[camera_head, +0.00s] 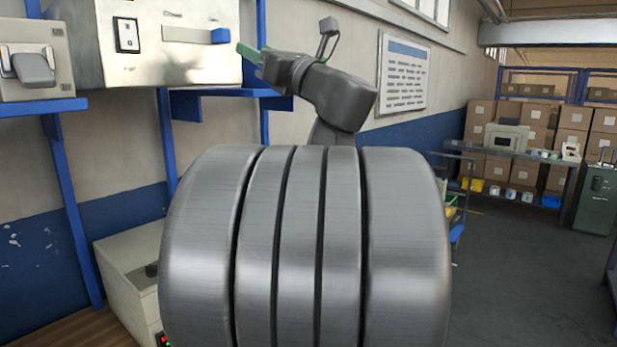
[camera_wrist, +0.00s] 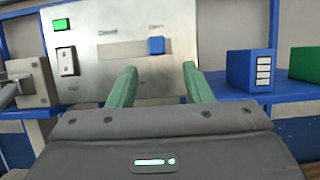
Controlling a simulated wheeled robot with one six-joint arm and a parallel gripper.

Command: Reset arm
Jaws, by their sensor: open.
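My gripper (camera_wrist: 158,84) is open and empty, with its two green fingers apart in the wrist view. In the head view my gripper (camera_head: 247,52) points left toward a metal control panel (camera_head: 155,60). The panel also shows in the wrist view (camera_wrist: 118,20), beyond the fingertips. It carries a slider with a blue knob (camera_wrist: 156,45) at the right end of its slot, a rocker switch (camera_wrist: 66,62) and a green button (camera_wrist: 61,25). A gap between fingertips and panel is hard to judge.
A grey box with a lever (camera_head: 36,70) stands left of the panel on a blue shelf (camera_head: 45,106). A blue binder (camera_wrist: 250,70) and a green box (camera_wrist: 305,64) stand right of it. A workbench (camera_head: 520,153) and cartons are at the far right. The floor (camera_head: 530,270) there is clear.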

